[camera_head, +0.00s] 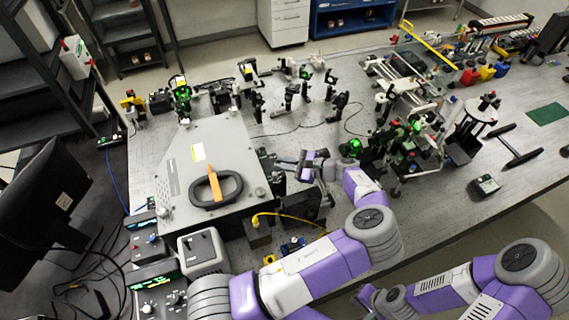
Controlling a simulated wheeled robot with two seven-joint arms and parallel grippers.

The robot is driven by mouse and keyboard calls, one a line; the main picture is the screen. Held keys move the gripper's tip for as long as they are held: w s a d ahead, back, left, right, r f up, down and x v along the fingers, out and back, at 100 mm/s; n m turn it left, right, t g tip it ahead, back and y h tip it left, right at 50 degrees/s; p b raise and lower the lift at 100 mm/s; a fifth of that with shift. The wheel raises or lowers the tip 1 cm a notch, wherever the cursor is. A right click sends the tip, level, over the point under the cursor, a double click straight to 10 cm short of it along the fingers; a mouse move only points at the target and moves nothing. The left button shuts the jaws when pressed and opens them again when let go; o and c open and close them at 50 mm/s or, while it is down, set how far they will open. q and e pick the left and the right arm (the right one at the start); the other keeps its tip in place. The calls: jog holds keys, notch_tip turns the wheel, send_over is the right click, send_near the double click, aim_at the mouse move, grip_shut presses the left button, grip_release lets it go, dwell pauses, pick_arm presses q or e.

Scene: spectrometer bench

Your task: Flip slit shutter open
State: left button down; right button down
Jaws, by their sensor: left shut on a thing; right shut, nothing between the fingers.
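The grey spectrometer box (180,178) sits on the left of the bench, with a black ring handle and an orange piece on its lid. My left gripper (283,164) is at the right side of the box, fingers pointing left toward its side wall. It is shut on a small dark part there, which looks like the slit shutter; the fingers mostly hide it, and I cannot tell its position. My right gripper (368,299) is shut and empty, low near the bottom edge, in front of the bench.
Several optic mounts (290,95) stand behind the box. A cluster of mounts with green glows (408,145) stands close to the right of my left wrist. A yellow cable (285,217) and small boxes lie in front. Controllers and a monitor (45,195) are at left.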

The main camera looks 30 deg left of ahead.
pick_arm(q)
jog(key=c, duration=1.1)
grip_release()
jog(key=shift+c, duration=0.2)
jog(key=b+v, duration=0.1)
jog(key=v, duration=0.6)
jog(key=shift+d+r, duration=0.15)
jog(key=shift+d, duration=0.1)
jog(key=shift+a, duration=0.1)
jog(key=shift+m+h, duration=0.3)
jog(key=shift+h, duration=0.3)
jog(key=shift+w+a+r+p+x, duration=0.15)
jog(key=shift+p+x, duration=0.2)
jog(key=shift+x, duration=0.55)
jog(key=shift+w+r+p+x, duration=0.15)
jog(key=shift+p+x, duration=0.15)
jog(key=shift+x, duration=0.6)
jog(key=shift+a+r+p+x, duration=0.15)
jog(key=shift+p+x, duration=0.2)
jog(key=shift+x, duration=0.6)
jog(key=shift+s, duration=0.1)
